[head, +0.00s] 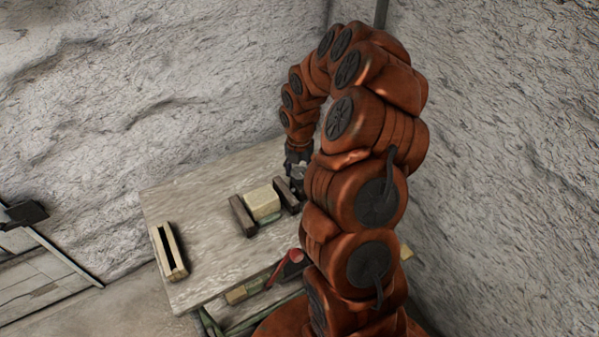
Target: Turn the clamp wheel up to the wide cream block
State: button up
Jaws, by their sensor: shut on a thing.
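The wide cream block (263,203) sits on the table between two dark clamp jaws, the left jaw (242,216) and the right jaw (286,196). Whether the block touches either jaw cannot be told from this view. My gripper (297,168) reaches down beyond the right jaw, beside its far end. It is shut on a small grey part, the clamp wheel (299,173), which is mostly hidden by the fingers and my arm.
The pale worktable (200,200) stands near the rough walls. A slotted cream-and-dark piece (178,249) lies at its left edge. A red item (291,257) is at the front edge, and blocks (240,294) lie below. The tabletop's back left is clear. My arm hides the right side.

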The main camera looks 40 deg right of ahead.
jog(key=m+b, duration=0.2)
jog(key=m, duration=0.3)
jog(key=shift+f, duration=0.1)
jog(key=m+b, duration=0.2)
jog(key=m, duration=0.2)
jog(key=shift+m, duration=0.4)
jog(key=m+b, duration=0.2)
jog(key=m, duration=0.3)
jog(key=m+b, duration=0.2)
jog(key=m, duration=0.3)
jog(key=m+b, duration=0.1)
jog(key=m, duration=0.3)
jog(key=m+b, duration=0.1)
jog(key=m, duration=0.9)
jog(key=m+p, duration=0.1)
jog(key=m, duration=0.4)
dwell(0.7)
